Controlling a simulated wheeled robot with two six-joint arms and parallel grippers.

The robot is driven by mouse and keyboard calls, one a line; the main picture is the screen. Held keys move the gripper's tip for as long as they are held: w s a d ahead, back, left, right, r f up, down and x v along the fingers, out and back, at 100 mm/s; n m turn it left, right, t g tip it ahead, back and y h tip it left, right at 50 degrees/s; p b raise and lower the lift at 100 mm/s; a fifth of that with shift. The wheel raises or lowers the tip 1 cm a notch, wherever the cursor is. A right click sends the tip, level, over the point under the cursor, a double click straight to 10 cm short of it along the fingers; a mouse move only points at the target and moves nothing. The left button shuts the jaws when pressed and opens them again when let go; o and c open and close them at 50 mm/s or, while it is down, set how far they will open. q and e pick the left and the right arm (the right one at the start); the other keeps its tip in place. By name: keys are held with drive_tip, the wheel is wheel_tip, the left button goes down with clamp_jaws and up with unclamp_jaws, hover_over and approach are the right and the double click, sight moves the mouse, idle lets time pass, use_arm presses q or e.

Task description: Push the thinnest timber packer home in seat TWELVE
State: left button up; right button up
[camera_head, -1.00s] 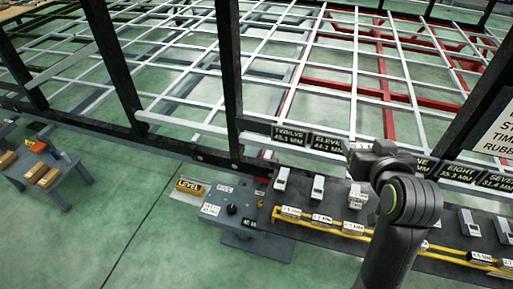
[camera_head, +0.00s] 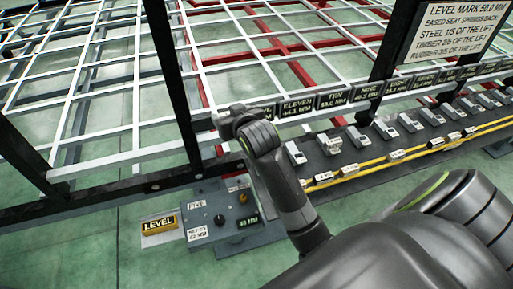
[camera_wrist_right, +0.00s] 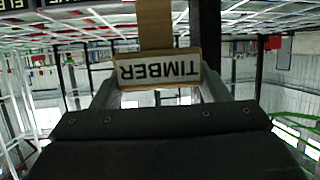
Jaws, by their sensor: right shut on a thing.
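My right gripper (camera_head: 232,118) is at the left end of the row of seat signs, left of the ELEVEN sign (camera_head: 297,107). In the right wrist view my right gripper (camera_wrist_right: 160,78) is shut on a timber packer (camera_wrist_right: 155,28), a brown strip with a pale TIMBER label, upside down in the picture. Whether the packer touches the seat cannot be told. My left gripper is not in view.
Several grey seat units stand along the dark rail, such as one (camera_head: 294,152) below ELEVEN, with a yellow pipe (camera_head: 375,161) in front. A dark upright post (camera_head: 172,85) stands just left of the gripper.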

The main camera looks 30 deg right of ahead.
use_arm(q)
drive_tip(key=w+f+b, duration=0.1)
drive_tip(key=b, duration=0.2)
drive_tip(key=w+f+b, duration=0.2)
drive_tip(key=b, duration=0.1)
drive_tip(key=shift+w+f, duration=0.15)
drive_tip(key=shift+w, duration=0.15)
use_arm(e)
drive_tip(key=w+d+f, duration=0.2)
drive_tip(key=d+f, duration=0.4)
drive_tip(key=f, duration=0.4)
drive_tip(key=w+d+f+m+h, duration=0.1)
drive_tip(key=w+d+f, duration=0.1)
drive_tip(key=d+f, duration=0.5)
wheel_tip(320, 180, down, 5)
drive_tip(key=shift+d+r, duration=0.2)
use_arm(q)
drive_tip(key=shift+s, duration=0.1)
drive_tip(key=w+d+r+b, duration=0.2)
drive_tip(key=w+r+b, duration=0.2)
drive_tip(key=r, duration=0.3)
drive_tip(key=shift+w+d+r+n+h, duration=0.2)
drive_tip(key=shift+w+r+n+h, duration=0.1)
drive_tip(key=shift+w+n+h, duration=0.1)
use_arm(e)
wheel_tip(320, 180, down, 6)
drive_tip(key=shift+r, duration=0.1)
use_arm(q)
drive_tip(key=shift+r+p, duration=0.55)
